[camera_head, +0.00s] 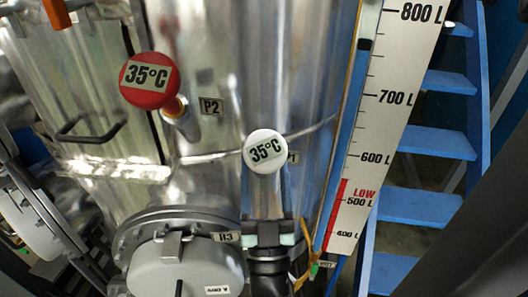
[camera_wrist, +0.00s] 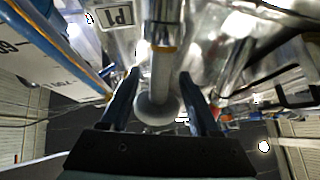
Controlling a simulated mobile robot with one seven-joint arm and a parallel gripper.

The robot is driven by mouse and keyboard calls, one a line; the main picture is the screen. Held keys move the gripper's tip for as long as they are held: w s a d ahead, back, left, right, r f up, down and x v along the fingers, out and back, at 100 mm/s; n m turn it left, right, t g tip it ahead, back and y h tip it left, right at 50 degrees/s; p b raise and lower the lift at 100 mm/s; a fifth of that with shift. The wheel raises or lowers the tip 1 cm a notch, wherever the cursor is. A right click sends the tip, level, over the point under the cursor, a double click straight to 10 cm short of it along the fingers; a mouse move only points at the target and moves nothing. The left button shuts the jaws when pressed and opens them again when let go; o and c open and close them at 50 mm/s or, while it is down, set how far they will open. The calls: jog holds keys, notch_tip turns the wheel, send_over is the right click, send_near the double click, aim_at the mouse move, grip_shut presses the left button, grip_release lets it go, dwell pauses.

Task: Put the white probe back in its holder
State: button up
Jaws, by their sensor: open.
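The white probe (camera_head: 265,151) has a round head marked 35°C and is beside the P1 label (camera_head: 293,157) on the shiny metal vessel. In the wrist view, the probe's pale head (camera_wrist: 156,112) and stem lie between my fingers as seen from there. The stem lines up with a metal tube with a brass-coloured ring (camera_wrist: 163,40), apparently its holder. It looks seated there, though the depth is hard to judge. My gripper (camera_head: 269,185) is just below the head in the head view. It is open, with its fingers (camera_wrist: 160,74) apart on both sides of the probe.
A red probe (camera_head: 149,82) marked 35°C sits up left, by the P2 label (camera_head: 211,106). A round flange (camera_head: 180,260) juts out at lower left. A level scale (camera_head: 385,100) and blue stairs (camera_head: 436,143) stand to the right.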

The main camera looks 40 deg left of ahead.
aim_at(266, 173)
jog(key=shift+w+r, duration=0.1)
jog(key=shift+w, duration=0.05)
grip_shut()
dwell(0.6)
jog(key=shift+r, duration=0.1)
dwell(0.4)
jog(key=shift+s+d+r+p, duration=0.35)
jog(key=shift+s+r+p, duration=0.1)
jog(key=shift+r+p, duration=0.25)
jog(key=shift+s+d+r+p, duration=0.35)
jog(key=shift+r+p, duration=0.2)
jog(key=shift+p, duration=0.3)
jog(key=shift+s+d+r+p, duration=0.3)
jog(key=shift+s+r+p, duration=0.2)
jog(key=shift+r+p, duration=0.2)
jog(key=shift+s+d+r+p, duration=0.4)
jog(key=shift+r+p, duration=0.2)
jog(key=shift+p, duration=0.15)
jog(key=shift+s+d+r+p, duration=0.25)
jog(key=shift+s+r+p, duration=0.1)
jog(key=shift+r+p, duration=0.35)
jog(key=shift+s+d+r+p, duration=0.4)
jog(key=shift+r+p, duration=0.15)
jog(key=shift+p, duration=0.2)
